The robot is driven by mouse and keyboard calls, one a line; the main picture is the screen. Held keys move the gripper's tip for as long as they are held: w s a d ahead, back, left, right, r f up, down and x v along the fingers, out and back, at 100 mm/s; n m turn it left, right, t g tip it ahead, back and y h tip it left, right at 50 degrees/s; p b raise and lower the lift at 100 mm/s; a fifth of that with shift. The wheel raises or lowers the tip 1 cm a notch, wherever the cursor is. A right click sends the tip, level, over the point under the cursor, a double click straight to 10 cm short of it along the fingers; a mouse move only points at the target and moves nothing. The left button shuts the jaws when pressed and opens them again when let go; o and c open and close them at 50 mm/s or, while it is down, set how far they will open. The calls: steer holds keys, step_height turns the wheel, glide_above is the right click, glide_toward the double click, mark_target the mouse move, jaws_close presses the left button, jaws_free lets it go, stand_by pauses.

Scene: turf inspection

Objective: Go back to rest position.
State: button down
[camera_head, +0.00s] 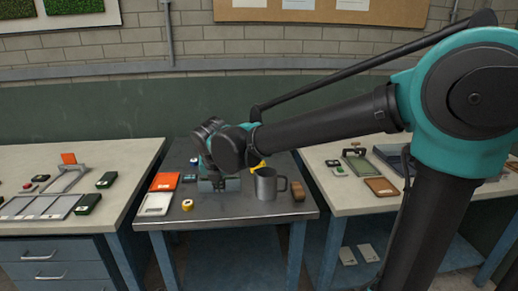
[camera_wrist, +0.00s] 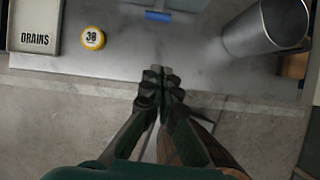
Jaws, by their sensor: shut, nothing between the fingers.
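My gripper (camera_wrist: 162,75) is shut and empty. In the wrist view its fingertips show over the front edge of the grey middle table, with tiled floor below that edge. In the head view my arm reaches in from the right and ends above the middle table (camera_head: 240,216); the wrist partly hides the gripper. A metal mug (camera_head: 265,184) stands just right of the wrist; it also shows in the wrist view (camera_wrist: 265,28), at the upper right. A yellow disc marked 30 (camera_wrist: 93,38) lies left of the fingertips.
A pale box marked DRAINS (camera_wrist: 36,30), an orange item (camera_head: 165,181) and a brown block (camera_head: 298,191) also lie on the middle table. A left table (camera_head: 110,160) and a right table (camera_head: 345,205) hold trays and small items. Gaps separate the tables.

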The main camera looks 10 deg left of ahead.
steer(key=w+d+f+m, duration=0.1)
steer(key=d+f+m, duration=0.3)
steer(key=d+m, duration=0.65)
steer(key=d+f+m, duration=0.3)
steer(key=d+m, duration=0.4)
steer(key=d, duration=0.6)
steer(key=s+d+f+m, duration=0.4)
steer(key=d+m, duration=0.4)
steer(key=m, duration=0.2)
steer(key=s+d+f+m+h, duration=0.1)
steer(key=s+d+f+m, duration=0.3)
steer(key=s+d+m, duration=0.2)
steer(key=d+m, duration=0.2)
steer(key=m, duration=0.2)
steer(key=shift+s+d+f+g, duration=0.2)
steer(key=shift+s+d+g, duration=0.1)
steer(key=shift+g, duration=0.1)
steer(key=shift+w, duration=0.1)
